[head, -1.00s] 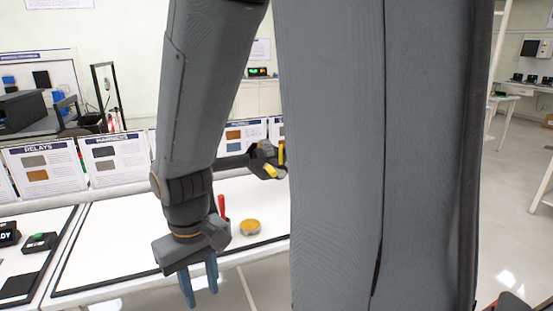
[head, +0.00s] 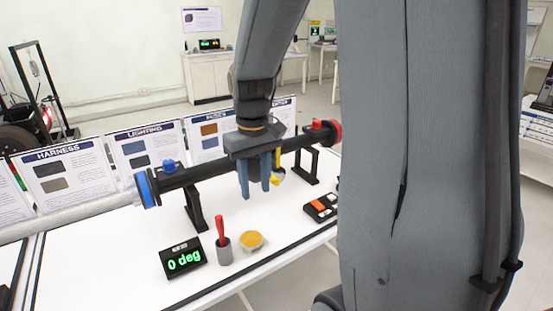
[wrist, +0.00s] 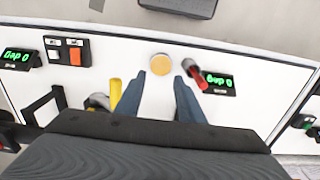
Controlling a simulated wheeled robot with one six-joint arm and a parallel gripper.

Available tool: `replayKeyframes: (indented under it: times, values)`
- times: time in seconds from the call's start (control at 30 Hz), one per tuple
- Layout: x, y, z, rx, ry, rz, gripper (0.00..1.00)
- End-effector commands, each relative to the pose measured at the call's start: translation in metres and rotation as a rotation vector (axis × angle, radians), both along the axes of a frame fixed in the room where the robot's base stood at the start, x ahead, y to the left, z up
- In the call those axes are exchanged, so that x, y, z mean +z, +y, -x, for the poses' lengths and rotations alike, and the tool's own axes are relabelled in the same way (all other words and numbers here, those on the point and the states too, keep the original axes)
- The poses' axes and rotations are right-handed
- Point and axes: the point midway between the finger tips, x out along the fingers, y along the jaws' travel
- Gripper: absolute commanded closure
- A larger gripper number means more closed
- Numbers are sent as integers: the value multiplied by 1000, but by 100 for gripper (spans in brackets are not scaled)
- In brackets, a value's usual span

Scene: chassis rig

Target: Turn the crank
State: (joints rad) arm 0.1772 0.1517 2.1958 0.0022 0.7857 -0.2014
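The crank shows as a yellow handle (head: 277,158), partly hidden behind my gripper in the head view, by the black shaft (head: 205,170). In the wrist view the yellow handle (wrist: 116,91) stands just left of the left finger, outside the finger gap. My gripper (head: 256,193) points down in front of the shaft, its two blue-grey fingers apart with nothing between them. In the wrist view my gripper (wrist: 160,76) is also open. A black display (head: 183,259) on the table reads "0 deg".
A black box with orange and white buttons (head: 320,207) lies to the right. Black stands (head: 195,210) carry the shaft; sign boards (head: 148,148) stand behind.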

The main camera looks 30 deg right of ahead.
Motion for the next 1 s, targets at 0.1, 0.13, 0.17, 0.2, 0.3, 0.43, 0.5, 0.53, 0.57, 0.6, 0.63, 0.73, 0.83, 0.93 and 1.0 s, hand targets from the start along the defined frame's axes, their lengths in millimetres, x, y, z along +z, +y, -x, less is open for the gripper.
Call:
replayKeyframes:
  times: [0.1, 0.13, 0.17, 0.2, 0.3, 0.43, 0.5, 0.53, 0.57, 0.6, 0.63, 0.73, 0.83, 0.93, 1.0]
  values:
    - [43, -42, -28, 0, 3, 1, 65]
    - [50, -50, -33, 0, 4, 1, 65]
    - [56, -56, -36, 3, 6, 0, 65]
    - [62, -64, -40, 4, 7, 0, 65]
    - [66, -73, -45, 10, 10, -1, 65]
    - [53, -74, -46, 12, 12, -1, 65]
    - [42, -74, -45, 12, 13, -2, 65]
    - [38, -74, -45, 12, 13, -2, 65]
    - [33, -74, -45, 12, 13, -2, 65]
    - [26, -73, -45, 12, 14, -2, 65]
    - [22, -73, -45, 12, 14, -2, 65]
    - [8, -73, -45, 12, 12, -1, 65]
    - [-2, -73, -45, 12, 11, -1, 65]
    - [-7, -73, -46, 12, 10, -1, 65]
    - [-9, -73, -46, 12, 9, 0, 65]
